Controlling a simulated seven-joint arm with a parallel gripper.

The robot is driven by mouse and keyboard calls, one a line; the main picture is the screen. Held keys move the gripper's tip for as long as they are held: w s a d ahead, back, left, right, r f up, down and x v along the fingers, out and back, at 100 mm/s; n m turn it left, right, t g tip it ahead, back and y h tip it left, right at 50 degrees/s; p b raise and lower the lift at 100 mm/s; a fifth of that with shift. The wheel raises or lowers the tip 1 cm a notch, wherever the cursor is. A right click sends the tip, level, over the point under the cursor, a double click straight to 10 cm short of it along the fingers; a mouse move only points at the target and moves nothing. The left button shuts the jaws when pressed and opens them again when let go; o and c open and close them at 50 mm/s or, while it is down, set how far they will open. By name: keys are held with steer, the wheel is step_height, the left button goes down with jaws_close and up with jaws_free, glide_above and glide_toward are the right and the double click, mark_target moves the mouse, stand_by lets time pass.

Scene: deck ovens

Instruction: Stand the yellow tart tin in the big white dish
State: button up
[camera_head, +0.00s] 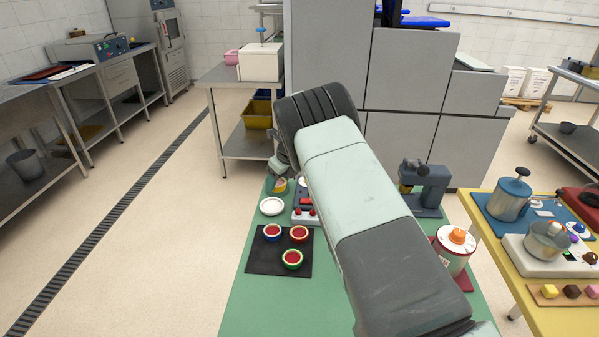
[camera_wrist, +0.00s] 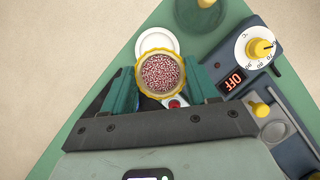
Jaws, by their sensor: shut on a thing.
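The yellow tart tin (camera_wrist: 160,76), with a pink-and-white speckled filling, is between the green fingers of my gripper (camera_wrist: 164,82) in the wrist view. The fingers are shut on its sides. In the head view the tin (camera_head: 280,187) shows small below my gripper (camera_head: 279,180), partly hidden by it. A round white dish (camera_head: 271,206) lies on the green table, just in front of the tin and a little left. In the wrist view the dish (camera_wrist: 157,42) shows beyond the tin, which covers part of it. How high the tin is held I cannot tell.
A black mat (camera_head: 263,262) holds blue-, orange- and green-rimmed tins with red filling. A device with red knobs (camera_head: 305,215) stands right of the dish. A dial unit reading OFF (camera_wrist: 236,80) is at right in the wrist view. My arm hides the table's middle.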

steer(key=shift+w+a+f+m+t, duration=0.15)
steer(key=shift+w+a+f+m, duration=0.05)
steer(key=shift+a+f+m, duration=0.4)
steer(key=shift+w+a+f+m+t, duration=0.2)
steer(key=shift+a+f+m, duration=0.15)
steer(key=shift+a, duration=0.3)
steer(key=shift+f, duration=2.8)
steer(key=shift+f, duration=0.55)
steer(key=o, duration=0.9)
steer(key=shift+h, duration=0.3)
steer(key=shift+v, duration=5.4)
